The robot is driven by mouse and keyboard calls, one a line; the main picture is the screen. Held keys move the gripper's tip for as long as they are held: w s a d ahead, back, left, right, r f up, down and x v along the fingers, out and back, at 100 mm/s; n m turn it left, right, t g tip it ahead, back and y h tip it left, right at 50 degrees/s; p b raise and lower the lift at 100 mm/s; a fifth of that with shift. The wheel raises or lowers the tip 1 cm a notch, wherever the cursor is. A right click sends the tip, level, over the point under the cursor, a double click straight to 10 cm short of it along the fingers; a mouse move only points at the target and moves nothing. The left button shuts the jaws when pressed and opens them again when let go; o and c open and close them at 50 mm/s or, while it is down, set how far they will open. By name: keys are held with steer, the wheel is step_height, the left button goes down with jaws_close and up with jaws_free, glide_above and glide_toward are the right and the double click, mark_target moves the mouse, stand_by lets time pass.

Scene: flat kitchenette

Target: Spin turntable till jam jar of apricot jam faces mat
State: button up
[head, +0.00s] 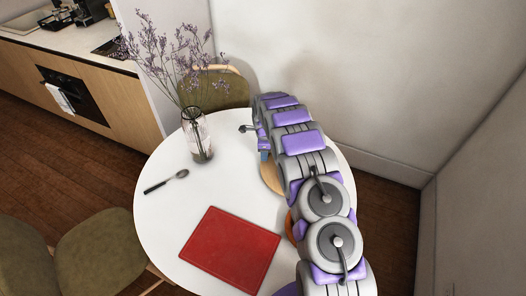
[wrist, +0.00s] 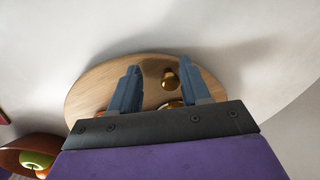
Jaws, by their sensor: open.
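The wooden turntable (wrist: 88,92) lies under my gripper (wrist: 160,72) in the wrist view. In the head view only a strip of the turntable (head: 269,176) shows beside my arm. A small jar with a gold lid (wrist: 169,79) stands on it, seen between my open blue fingers. Another gold lid (wrist: 171,104) is partly hidden by my gripper, and a coppery bit shows left of the left finger. I cannot tell which jar holds apricot jam. The red mat (head: 230,250) lies flat on the table. My gripper (head: 264,152) is over the turntable, its fingers mostly hidden there.
An orange-brown bowl (wrist: 28,146) holding a green fruit (wrist: 36,161) sits near the turntable. Chairs (head: 95,250) stand around; walls are close behind and right.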

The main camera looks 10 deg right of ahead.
steer(key=shift+d, duration=0.5)
steer(key=shift+d+r, duration=0.1)
steer(key=shift+r, duration=0.25)
step_height(320, 180, up, 16)
steer(key=s+a+p, duration=0.1)
steer(key=p, duration=0.2)
steer(key=shift+a+r, duration=0.25)
steer(key=shift+a, duration=0.1)
